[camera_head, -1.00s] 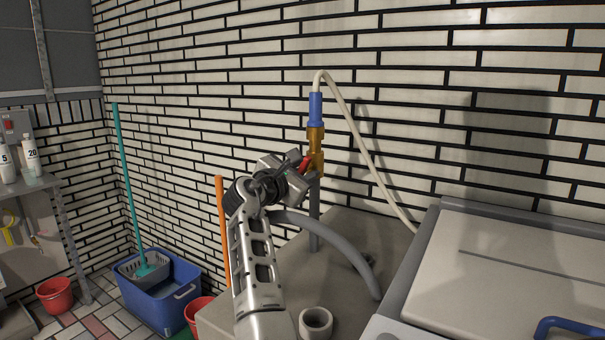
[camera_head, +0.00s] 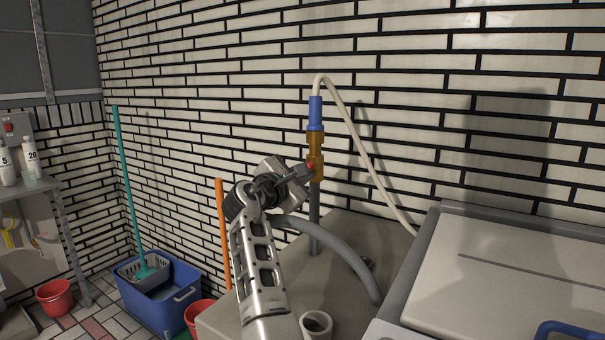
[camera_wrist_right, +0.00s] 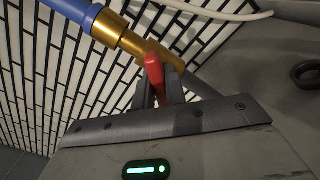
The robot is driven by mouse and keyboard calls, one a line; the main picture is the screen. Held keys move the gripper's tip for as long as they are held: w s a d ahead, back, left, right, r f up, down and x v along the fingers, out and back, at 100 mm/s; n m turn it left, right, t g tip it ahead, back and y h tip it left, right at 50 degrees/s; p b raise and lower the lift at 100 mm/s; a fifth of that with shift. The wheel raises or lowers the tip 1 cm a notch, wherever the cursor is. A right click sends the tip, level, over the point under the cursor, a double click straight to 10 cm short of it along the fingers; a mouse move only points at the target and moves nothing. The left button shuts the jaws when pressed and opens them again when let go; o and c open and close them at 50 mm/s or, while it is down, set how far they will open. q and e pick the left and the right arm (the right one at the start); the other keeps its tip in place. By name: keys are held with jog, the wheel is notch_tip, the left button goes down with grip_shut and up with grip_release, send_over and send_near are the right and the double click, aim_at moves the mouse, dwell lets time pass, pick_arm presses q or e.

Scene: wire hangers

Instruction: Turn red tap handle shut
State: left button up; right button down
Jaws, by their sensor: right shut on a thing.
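The brass tap (camera_head: 315,152) stands on a grey pipe in front of the tiled wall, with a blue fitting (camera_head: 315,113) on top. Its red handle (camera_head: 310,166) is mostly hidden by my right gripper (camera_head: 304,171) in the head view. In the right wrist view the red handle (camera_wrist_right: 154,75) sits between the fingers of my right gripper (camera_wrist_right: 158,92), which is shut on it. The brass body (camera_wrist_right: 125,38) lies just beyond the fingertips there. My left gripper is out of view.
A pale hose (camera_head: 360,140) runs from the blue fitting down to the right. A grey hose (camera_head: 345,255) curves below my wrist over a grey block. A white roll (camera_head: 316,324) stands at the front. A lidded white unit (camera_head: 520,260) fills the right.

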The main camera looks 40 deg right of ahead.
jog(key=m, duration=0.4)
jog(key=shift+f+m+b, duration=0.1)
jog(key=shift+m+b, duration=0.25)
jog(key=shift+m, duration=0.05)
jog(key=shift+m+b, duration=0.3)
jog(key=shift+m, duration=0.5)
jog(key=m+b, duration=0.1)
jog(key=m, duration=0.1)
jog(key=shift+m, duration=0.6)
jog(key=c, duration=1.4)
grip_release()
jog(key=shift+c, duration=0.2)
jog(key=shift+a, duration=0.1)
